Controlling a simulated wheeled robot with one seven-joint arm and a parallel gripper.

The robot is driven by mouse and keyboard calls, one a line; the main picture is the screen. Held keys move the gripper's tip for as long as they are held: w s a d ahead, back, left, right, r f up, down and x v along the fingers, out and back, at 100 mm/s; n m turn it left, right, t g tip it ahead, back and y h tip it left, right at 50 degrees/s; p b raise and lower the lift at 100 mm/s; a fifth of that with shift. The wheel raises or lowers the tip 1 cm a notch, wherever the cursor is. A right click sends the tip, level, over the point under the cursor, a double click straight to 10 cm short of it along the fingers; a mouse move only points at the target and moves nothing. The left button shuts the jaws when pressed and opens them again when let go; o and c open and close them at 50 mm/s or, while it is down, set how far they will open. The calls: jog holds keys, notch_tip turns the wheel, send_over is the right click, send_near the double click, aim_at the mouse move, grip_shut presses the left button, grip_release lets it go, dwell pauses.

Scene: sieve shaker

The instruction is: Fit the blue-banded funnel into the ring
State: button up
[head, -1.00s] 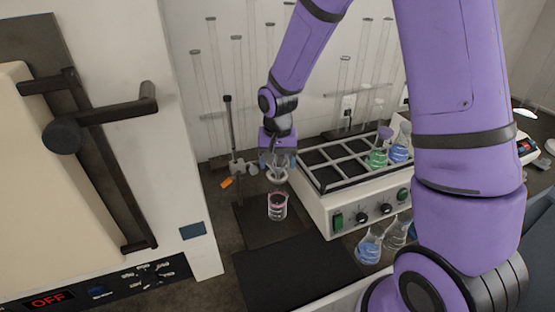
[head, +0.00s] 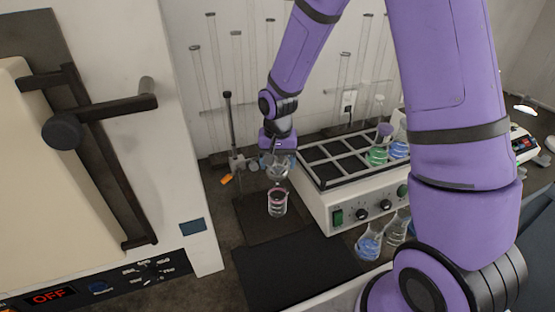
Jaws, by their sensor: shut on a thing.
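My gripper (head: 277,152) points down over the small stand and is shut on a clear glassy piece, which appears to be the funnel (head: 278,169). Its blue band cannot be made out clearly at this size. The stand has a dark upright rod (head: 229,125) and a grey clamp (head: 237,164) reaching right toward the funnel. The ring is hard to separate from the glass, so I cannot tell whether the funnel is inside it or above it. A beaker with a pink-red band (head: 278,204) stands just below the funnel.
A white rack unit (head: 335,200) with knobs and flasks stands close on the right. More flasks (head: 368,243) stand in front. A large oven (head: 190,120) is on the left. A dark mat (head: 290,270) lies clear in front.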

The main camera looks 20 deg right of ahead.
jog(key=shift+f, duration=0.25)
dwell(0.4)
jog(key=o, duration=1)
jog(key=shift+r, duration=3)
